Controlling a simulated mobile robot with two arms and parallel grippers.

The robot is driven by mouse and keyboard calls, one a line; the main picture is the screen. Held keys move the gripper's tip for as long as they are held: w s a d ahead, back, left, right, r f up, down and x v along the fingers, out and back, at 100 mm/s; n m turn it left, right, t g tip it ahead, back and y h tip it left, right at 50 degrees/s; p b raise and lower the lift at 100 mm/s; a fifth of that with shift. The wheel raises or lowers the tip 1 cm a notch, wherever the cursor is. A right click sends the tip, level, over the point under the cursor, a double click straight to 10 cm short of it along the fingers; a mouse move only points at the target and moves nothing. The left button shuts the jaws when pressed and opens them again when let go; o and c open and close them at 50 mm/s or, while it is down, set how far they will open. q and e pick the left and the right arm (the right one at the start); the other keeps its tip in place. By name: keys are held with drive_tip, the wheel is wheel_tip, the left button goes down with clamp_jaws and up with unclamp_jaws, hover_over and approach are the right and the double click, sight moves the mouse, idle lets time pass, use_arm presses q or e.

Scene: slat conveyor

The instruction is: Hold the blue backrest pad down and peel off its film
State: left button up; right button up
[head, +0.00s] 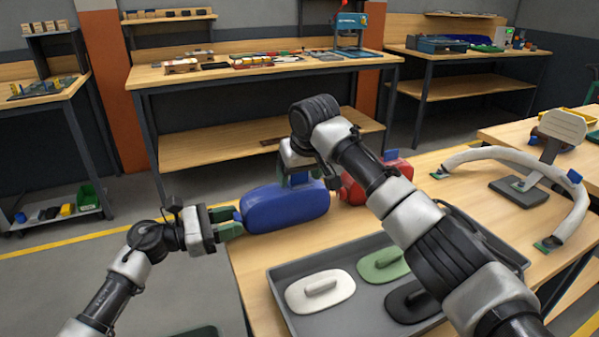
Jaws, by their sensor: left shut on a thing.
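The blue backrest pad (285,212) lies on the wooden table near its far left edge, a rounded block. My left gripper (232,222), with green fingers, is at the pad's left end, shut on a small blue tab there. I cannot make out whether the tab is part of the film, and no separate sheet of film stands out.
A red pad (352,190) lies right behind my right arm. A grey tray (283,272) in front holds white (312,296), green (376,268) and black (400,305) handled pads. A pale curved frame (490,153) and a grey stand (519,193) occupy the right side.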

drive_tip(key=c, duration=0.7)
drive_tip(key=shift+o, duration=0.2)
drive_tip(key=s+a+v, duration=0.1)
drive_tip(key=v, duration=0.7)
drive_tip(key=s+a+v, duration=0.1)
drive_tip(key=v, duration=0.6)
drive_tip(key=shift+r, duration=0.2)
drive_tip(key=shift+a, duration=0.1)
use_arm(q)
drive_tip(key=o, duration=1.2)
use_arm(e)
drive_tip(key=v, duration=0.4)
drive_tip(key=a+v, duration=0.1)
drive_tip(key=shift+s+d+r, duration=0.1)
drive_tip(key=shift+s+r, duration=0.2)
drive_tip(key=shift+s, duration=0.25)
